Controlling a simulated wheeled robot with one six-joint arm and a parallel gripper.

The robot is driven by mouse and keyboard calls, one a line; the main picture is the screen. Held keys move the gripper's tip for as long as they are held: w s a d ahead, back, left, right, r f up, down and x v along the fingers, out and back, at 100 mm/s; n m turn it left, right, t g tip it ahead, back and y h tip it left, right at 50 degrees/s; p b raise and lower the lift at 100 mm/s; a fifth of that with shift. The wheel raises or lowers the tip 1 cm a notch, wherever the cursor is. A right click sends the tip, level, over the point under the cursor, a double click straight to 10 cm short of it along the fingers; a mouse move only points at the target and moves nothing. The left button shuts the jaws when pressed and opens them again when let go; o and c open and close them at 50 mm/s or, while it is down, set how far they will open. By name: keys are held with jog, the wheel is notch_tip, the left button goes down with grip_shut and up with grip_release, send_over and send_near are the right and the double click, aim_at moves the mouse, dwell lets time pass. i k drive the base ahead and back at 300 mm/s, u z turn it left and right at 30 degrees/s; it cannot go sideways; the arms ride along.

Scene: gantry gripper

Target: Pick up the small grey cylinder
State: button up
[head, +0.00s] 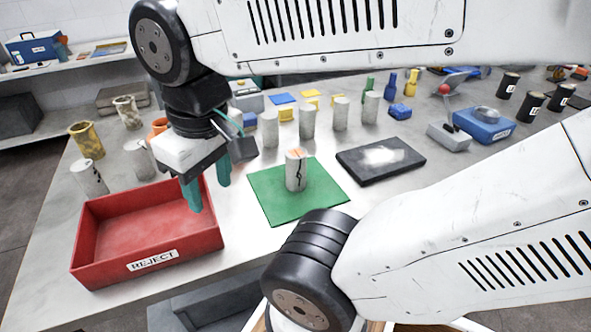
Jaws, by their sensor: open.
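A small grey cylinder (296,171) stands upright on a green mat (270,205). It has a dark crack-like line on its side and an orange mark near its top. My gripper (209,190) has two teal fingers pointing down, apart, with nothing seen between them. It hangs at the right side of the red REJECT tray (105,205), left of the mat and clear of that cylinder. Other grey cylinders stand in a row behind the mat, such as one grey cylinder (307,122) and another (371,107). Which one the task means cannot be told from looks alone.
More worn cylinders (89,177) stand behind and left of the tray. A black plate (381,160) lies right of the mat. A blue device (484,125) and black canisters (530,107) stand at the right. My arm hides part of the table's front and back.

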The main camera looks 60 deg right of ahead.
aim_at(296, 156)
jog(key=k, duration=0.5)
jog(key=z, duration=2.95)
jog(key=k, duration=1.6)
jog(key=u, duration=1.65)
jog(key=i, duration=0.5)
